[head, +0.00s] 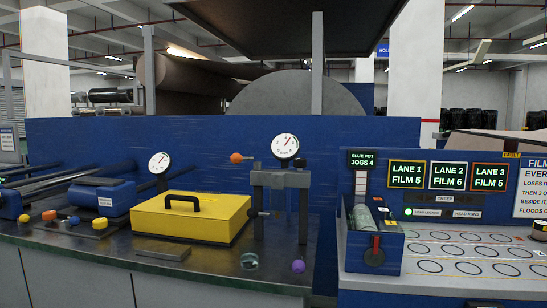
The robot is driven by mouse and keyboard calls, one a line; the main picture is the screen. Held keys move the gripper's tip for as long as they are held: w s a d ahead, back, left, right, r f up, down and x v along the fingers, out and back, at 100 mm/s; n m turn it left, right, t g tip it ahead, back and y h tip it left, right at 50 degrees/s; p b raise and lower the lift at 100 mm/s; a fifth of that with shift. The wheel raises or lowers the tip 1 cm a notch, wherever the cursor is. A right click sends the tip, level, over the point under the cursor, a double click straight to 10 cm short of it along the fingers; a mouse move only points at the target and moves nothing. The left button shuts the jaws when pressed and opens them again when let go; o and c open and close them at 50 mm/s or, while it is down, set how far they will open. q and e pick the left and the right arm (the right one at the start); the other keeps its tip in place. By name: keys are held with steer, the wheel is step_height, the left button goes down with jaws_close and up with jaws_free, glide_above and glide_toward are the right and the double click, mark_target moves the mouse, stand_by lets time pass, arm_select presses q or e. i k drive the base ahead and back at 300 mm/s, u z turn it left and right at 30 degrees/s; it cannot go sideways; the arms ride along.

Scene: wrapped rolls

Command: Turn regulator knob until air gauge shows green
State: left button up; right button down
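Two round white gauges face me: the left gauge (159,163) stands behind the yellow box, and the right gauge (285,146) sits above a grey metal frame. Their scales are too small to read, and I see no clear green on either. An orange knob (237,158) sticks out in front of the blue panel, left of the right gauge. A dark round knob (374,257) with a red mark is on the front of the blue glue pot box. I cannot tell which is the regulator knob. Neither of my grippers is in view.
A yellow box (191,216) with a black handle stands on the dark bench (200,267). A grey frame (280,200), a clear glass piece (249,261) and a purple ball (298,266) are to its right. A blue motor (103,198) and small coloured knobs lie left.

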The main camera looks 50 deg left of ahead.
mark_target(299, 163)
steer(key=u, duration=3.45)
steer(key=i, duration=0.1)
steer(key=z, duration=2.65)
